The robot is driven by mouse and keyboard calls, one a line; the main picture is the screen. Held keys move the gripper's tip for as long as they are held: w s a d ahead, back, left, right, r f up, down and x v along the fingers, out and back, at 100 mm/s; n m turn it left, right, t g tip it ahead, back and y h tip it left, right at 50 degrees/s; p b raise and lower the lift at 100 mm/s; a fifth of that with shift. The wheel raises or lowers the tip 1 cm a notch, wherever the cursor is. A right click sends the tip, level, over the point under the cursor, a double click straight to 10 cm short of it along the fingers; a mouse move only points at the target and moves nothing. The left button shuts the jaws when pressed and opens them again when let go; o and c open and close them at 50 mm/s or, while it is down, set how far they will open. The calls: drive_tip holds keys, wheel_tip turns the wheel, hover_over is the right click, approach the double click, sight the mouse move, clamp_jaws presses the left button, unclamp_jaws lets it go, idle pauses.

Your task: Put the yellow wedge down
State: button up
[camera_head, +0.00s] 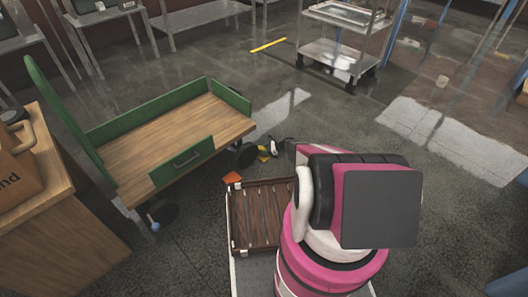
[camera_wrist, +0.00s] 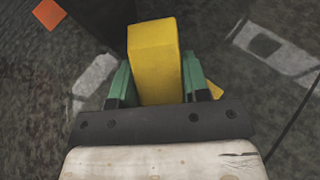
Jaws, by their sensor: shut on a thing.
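The yellow wedge (camera_wrist: 156,62) is a plain yellow block between the two green fingers of my gripper (camera_wrist: 156,82) in the wrist view. My gripper is shut on it, and the wedge points away from the palm. In the head view a small yellow patch (camera_head: 264,149) shows by my gripper, low near the floor beside the cart's wheel. My arm hides much of that area. I cannot tell whether the wedge touches the floor. Another small yellow piece (camera_wrist: 215,90) shows just right of the right finger in the wrist view.
A green-sided wooden cart (camera_head: 160,140) stands left of my gripper. An orange piece (camera_head: 232,177) lies near the slatted brown crate (camera_head: 257,215); an orange square also shows in the wrist view (camera_wrist: 48,14). A steel trolley (camera_head: 340,55) stands farther back. The floor between is mostly open.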

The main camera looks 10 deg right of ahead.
drive_tip(key=o, duration=1)
drive_tip(key=shift+f, duration=0.1)
